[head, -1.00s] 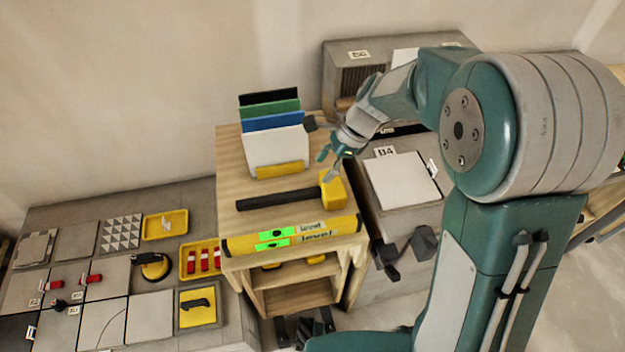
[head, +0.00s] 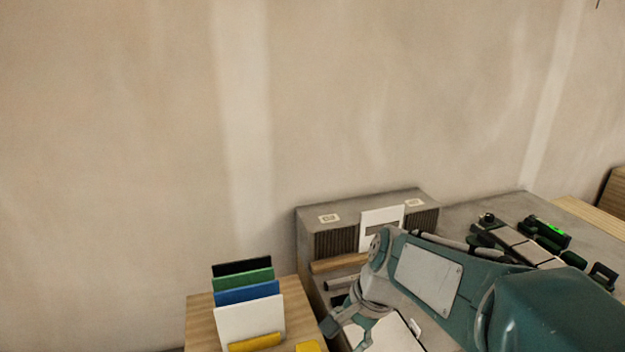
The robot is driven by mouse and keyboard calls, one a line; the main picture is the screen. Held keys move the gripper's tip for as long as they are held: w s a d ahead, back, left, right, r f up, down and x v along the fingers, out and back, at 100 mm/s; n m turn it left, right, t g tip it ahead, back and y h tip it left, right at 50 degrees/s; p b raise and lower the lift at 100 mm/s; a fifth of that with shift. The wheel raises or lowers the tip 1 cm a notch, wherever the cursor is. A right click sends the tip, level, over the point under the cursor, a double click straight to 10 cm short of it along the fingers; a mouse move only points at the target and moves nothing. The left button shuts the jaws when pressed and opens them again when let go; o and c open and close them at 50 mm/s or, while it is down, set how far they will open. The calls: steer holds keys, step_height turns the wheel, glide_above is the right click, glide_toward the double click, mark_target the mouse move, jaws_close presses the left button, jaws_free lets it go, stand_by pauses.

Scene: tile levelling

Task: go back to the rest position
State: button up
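My arm reaches in from the lower right of the head view. Its wrist and the upper part of my gripper (head: 338,323) show near the bottom edge, beside the right edge of the wooden stand (head: 200,318). The fingertips are not clearly visible, so I cannot tell whether the gripper is open or shut. I see no object held in it.
A rack of white, blue, green and black sheets (head: 248,318) stands on the wooden stand, left of my gripper. A grey box with slatted panels (head: 327,225) sits behind my arm. A bench (head: 480,208) with several tools lies right. The wall is bare.

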steer(key=s+d+r+n+t+h, duration=0.3)
steer(key=s+d+n, duration=0.5)
steer(key=s, duration=0.4)
steer(key=shift+s+d+r+n+t+h, duration=0.3)
steer(key=shift+d+r+t, duration=0.25)
steer(key=shift+r+t, duration=0.3)
steer(key=shift+o, duration=0.3)
steer(key=shift+s+d+f, duration=0.1)
steer(key=shift+s+d, duration=0.05)
steer(key=o, duration=0.3)
steer(key=shift+s+d, duration=0.1)
steer(key=shift+o, duration=0.2)
